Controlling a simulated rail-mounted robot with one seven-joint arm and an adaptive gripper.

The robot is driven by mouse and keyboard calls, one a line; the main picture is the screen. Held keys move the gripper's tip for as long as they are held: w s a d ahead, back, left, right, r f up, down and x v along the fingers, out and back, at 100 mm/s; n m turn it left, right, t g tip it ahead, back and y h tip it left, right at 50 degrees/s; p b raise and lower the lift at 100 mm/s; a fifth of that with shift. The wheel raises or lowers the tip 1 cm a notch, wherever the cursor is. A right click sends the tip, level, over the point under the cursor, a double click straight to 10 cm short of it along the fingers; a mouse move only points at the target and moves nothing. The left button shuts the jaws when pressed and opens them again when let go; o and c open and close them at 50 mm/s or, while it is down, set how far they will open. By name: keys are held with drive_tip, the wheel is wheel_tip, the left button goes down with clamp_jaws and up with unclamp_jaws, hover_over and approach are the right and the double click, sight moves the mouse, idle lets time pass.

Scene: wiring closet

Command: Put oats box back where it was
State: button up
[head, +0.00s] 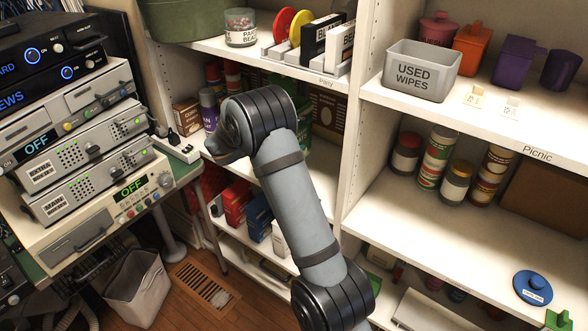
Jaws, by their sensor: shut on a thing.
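My arm reaches up and into the left shelf unit, at the middle shelf level. Its last visible joint is in front of that shelf, and my gripper is hidden behind the arm, so its jaws do not show. I cannot make out an oats box by its label. A brown patterned box (330,112) stands at the back of the middle shelf, right of my arm. A green item (304,137) shows partly beside my arm there. Whether either is the oats box, I cannot tell.
A white upright divides the left shelves from the picnic shelves. Left of my arm stand a purple can (208,108) and a small brown box (187,116). Red (235,202) and blue (259,224) boxes stand below. A grey used wipes bin (421,71) sits upper right. Electronics stack at left.

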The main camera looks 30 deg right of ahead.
wheel_tip(320, 180, down, 8)
drive_tip(key=shift+r, duration=0.25)
drive_tip(key=shift+f, duration=0.15)
drive_tip(key=o, duration=1.3)
drive_tip(key=shift+s+a+r, duration=0.1)
drive_tip(key=shift+a+r, duration=0.15)
drive_tip(key=shift+a, duration=0.1)
drive_tip(key=b+v, duration=0.1)
drive_tip(key=v, duration=1)
drive_tip(key=shift+s, duration=0.2)
